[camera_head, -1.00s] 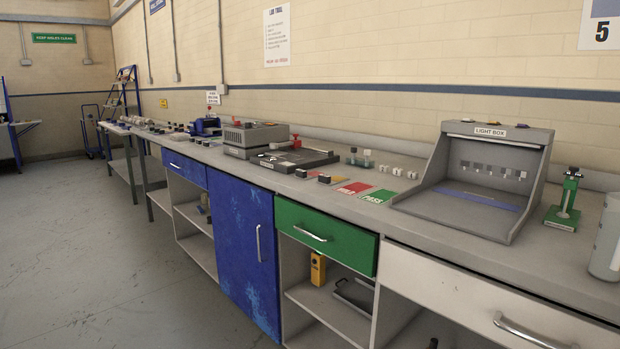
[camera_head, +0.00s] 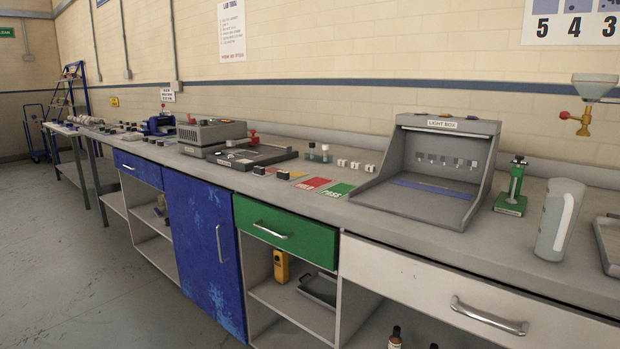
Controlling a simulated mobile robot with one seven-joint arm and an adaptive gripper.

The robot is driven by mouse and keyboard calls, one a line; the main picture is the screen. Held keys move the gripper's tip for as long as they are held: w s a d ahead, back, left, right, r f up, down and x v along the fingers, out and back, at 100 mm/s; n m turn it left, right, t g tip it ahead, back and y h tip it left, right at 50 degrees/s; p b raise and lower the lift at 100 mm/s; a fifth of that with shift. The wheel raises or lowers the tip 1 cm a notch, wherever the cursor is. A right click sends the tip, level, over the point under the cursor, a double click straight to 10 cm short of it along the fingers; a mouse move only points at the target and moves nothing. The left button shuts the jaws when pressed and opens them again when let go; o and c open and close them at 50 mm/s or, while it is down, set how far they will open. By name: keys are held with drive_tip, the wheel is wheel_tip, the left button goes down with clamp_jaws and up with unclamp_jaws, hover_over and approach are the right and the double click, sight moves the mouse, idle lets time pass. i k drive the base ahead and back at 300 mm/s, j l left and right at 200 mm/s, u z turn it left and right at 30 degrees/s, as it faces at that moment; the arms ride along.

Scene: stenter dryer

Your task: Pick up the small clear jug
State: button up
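A pale grey jug-like vessel (camera_head: 553,222) with a lighter handle stands upright on the bench at the right. It looks cloudy rather than plainly clear, and I cannot tell if it is the small clear jug. No other jug is clearly seen. My gripper is not in view.
The long grey bench (camera_head: 385,222) runs along the wall. Left of the vessel are a green stand (camera_head: 511,190) and the light box (camera_head: 432,168). A grey tray (camera_head: 607,245) is cut off at the right edge, below a wall tap (camera_head: 578,118). Open floor (camera_head: 70,270) lies left.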

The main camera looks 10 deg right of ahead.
sight(563, 200)
drive_tip(key=z, duration=1.25)
